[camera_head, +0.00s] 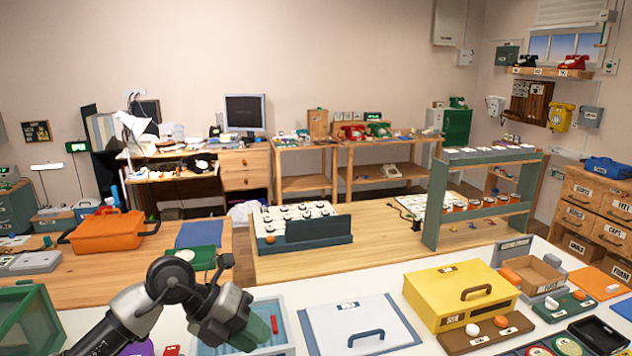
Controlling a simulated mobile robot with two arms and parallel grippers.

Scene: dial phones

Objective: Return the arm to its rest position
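My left arm comes in from the lower left. Its dark gripper (236,328) hangs over a pale teal tray (287,304) at the front of the white table. The fingertips point down and are hidden or hard to make out, so I cannot tell if they are open or shut. A dark green shape (262,329) shows beside the gripper; I cannot tell if it is held. My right gripper is not in view.
A white panel with a blue handle (330,318) lies right of the tray. A yellow box (438,293) stands further right. A wooden desktop (275,264) lies beyond.

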